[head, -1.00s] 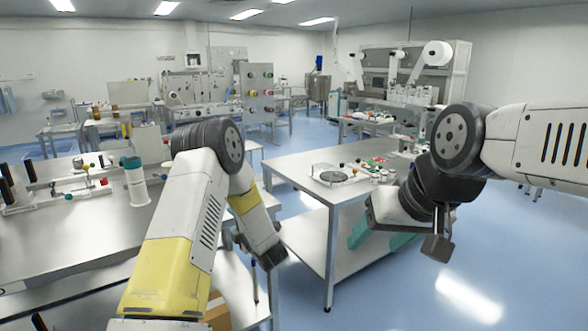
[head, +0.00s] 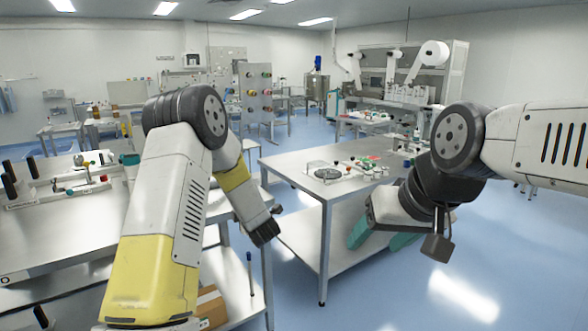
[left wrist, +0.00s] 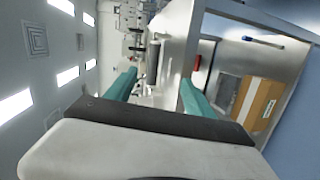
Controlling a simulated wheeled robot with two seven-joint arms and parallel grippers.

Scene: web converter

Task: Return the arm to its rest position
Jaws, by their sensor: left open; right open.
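My left arm (head: 160,200), white with yellow bands, rises from the bottom left, bends at a dark elbow and slopes down to a dark wrist end between the left and middle tables. My right arm (head: 535,140) comes in from the right edge. The right gripper (head: 381,238) points down beside the middle table, its teal fingers apart and no object seen between them.
A cardboard box (left wrist: 257,103) sits on a lower shelf. Blue floor (head: 500,255) is free at the right.

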